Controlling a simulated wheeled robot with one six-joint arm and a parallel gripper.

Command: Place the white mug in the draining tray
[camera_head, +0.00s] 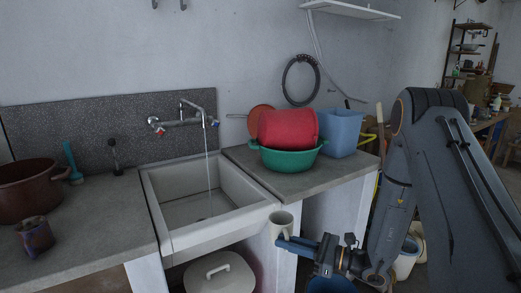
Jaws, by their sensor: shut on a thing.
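A white mug (281,225) is upright in the air in front of the sink's right front corner. My gripper (284,240) reaches in from the right and is shut on the mug, with its blue fingers at the mug's lower part. The far finger is mostly hidden by the mug and the near one. I cannot make out a draining tray in this view.
Water runs from the tap (192,117) into the white sink (173,240). A green basin (289,161) with a red tub (287,129) and a blue bin (340,133) crowd the right counter. A dark mug (36,236) and brown pot (27,193) stand left.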

